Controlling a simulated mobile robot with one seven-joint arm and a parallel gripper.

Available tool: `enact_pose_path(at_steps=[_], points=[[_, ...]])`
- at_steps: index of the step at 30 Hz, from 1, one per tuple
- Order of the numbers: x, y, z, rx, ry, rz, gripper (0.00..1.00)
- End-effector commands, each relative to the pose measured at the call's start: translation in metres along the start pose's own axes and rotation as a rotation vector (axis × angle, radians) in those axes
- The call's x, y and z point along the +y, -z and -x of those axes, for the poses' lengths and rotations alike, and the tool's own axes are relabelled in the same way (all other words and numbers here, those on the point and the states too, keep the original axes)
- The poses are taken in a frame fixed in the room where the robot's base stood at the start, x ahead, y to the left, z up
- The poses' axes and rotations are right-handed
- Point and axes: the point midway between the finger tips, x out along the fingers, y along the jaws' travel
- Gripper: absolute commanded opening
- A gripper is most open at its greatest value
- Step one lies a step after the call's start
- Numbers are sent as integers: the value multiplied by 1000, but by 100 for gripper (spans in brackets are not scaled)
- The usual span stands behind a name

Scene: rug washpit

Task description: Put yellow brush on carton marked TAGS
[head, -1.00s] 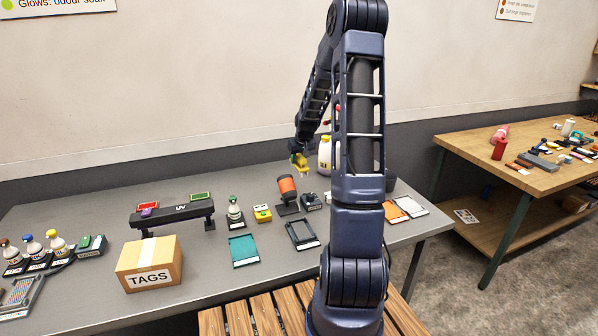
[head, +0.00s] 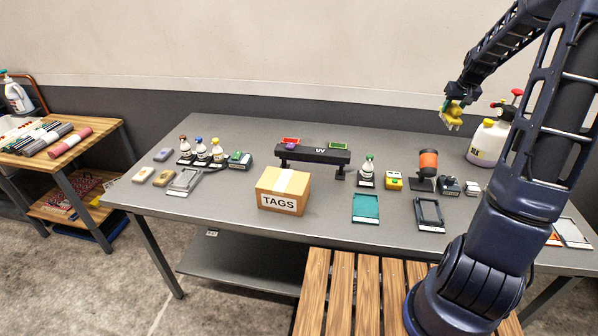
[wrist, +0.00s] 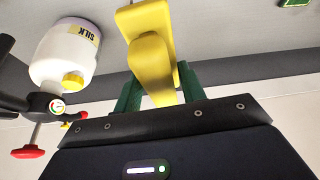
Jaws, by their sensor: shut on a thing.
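The carton marked TAGS (head: 283,191) is a closed brown box with a pale tape strip on top. It stands near the front edge of the grey table in the head view. My gripper (head: 453,112) is shut on the yellow brush (head: 454,122), held in the air over the back right of the table, well to the right of the carton. In the wrist view the yellow brush (wrist: 152,62) sits between the green fingers (wrist: 160,92).
A black UV bar (head: 320,153) stands behind the carton, with a bottle (head: 367,172) to its right. A white sprayer marked SILK (head: 487,140) stands by my gripper. Bottles (head: 202,150) line the left. A slatted wooden bench (head: 343,290) is in front.

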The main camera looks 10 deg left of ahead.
Motion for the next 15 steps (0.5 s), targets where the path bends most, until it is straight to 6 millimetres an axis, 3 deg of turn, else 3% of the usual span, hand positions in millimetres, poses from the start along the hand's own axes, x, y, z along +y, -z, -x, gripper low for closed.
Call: enact_pose_path(at_steps=[7, 15], points=[[-101, 12, 12, 0, 84, 185, 14], [-219, 6, 34, -2, 182, 408, 14]])
